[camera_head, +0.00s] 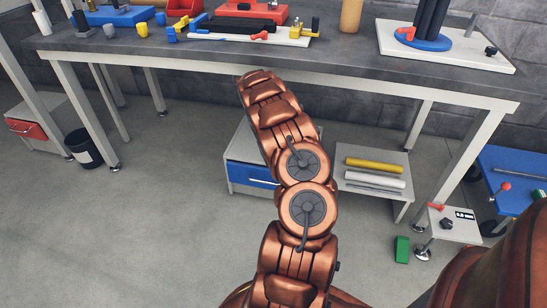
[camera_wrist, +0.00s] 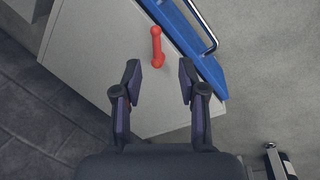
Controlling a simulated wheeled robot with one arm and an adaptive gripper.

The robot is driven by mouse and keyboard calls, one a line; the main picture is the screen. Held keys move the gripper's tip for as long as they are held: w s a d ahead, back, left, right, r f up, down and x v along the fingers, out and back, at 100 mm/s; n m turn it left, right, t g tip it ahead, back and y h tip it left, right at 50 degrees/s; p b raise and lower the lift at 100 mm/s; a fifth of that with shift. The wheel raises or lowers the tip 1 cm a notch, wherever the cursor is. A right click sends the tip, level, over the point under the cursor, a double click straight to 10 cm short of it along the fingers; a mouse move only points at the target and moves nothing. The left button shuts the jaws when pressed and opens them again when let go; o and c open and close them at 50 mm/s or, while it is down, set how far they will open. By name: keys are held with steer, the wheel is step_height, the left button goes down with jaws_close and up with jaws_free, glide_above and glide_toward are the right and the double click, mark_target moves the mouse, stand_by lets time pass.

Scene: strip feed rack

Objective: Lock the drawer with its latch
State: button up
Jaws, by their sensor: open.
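The drawer has a blue front (camera_head: 251,175) and sits in a light grey cabinet (camera_head: 240,148) under the workbench, partly hidden behind my arm. The blue front (camera_wrist: 190,42) and its metal bar handle (camera_wrist: 207,30) also show in the wrist view, close along the cabinet's edge. A red latch lever (camera_wrist: 156,47) lies on the pale cabinet face (camera_wrist: 100,45) near the blue front. My gripper (camera_wrist: 160,72) is open and empty, its fingertips on either side of the latch's lower end in the picture. Whether they touch it I cannot tell. The head view hides the gripper.
The workbench (camera_head: 340,80) stands above, its leg (camera_head: 460,150) to the right. A low shelf (camera_head: 385,160) with a yellow roll (camera_head: 374,164) is right of the cabinet. A green block (camera_head: 402,249) lies on the floor.

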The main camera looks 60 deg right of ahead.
steer(key=shift+w+d+b+x, duration=0.15)
steer(key=shift+b+x, duration=0.4)
steer(key=shift+x, duration=1.9)
steer(key=shift+w+d+b+x, duration=0.1)
steer(key=shift+d+b+x, duration=0.3)
steer(key=shift+x, duration=2.05)
steer(key=shift+a+r, duration=0.1)
steer(key=shift+a, duration=0.05)
steer(key=shift+c, duration=0.3)
jaws_close()
